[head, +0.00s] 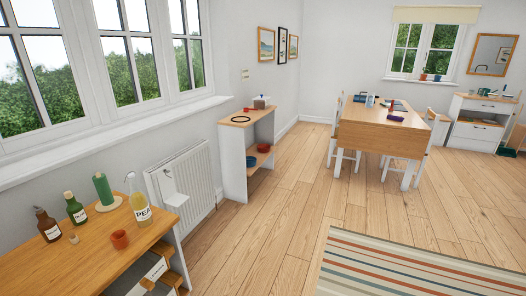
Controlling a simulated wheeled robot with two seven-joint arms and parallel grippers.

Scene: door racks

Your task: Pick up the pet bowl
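No thing in view is clearly marked as the pet bowl. A small blue bowl (251,161) and a small red bowl (263,147) sit inside the open white shelf unit (233,163) with a wooden top, under the window wall. Both are far off and small, so I cannot tell whether either is the pet bowl. Neither of my grippers shows in the head view.
A dining table (385,134) with chairs stands farther back. The wooden floor between is clear, with a striped rug (415,270).

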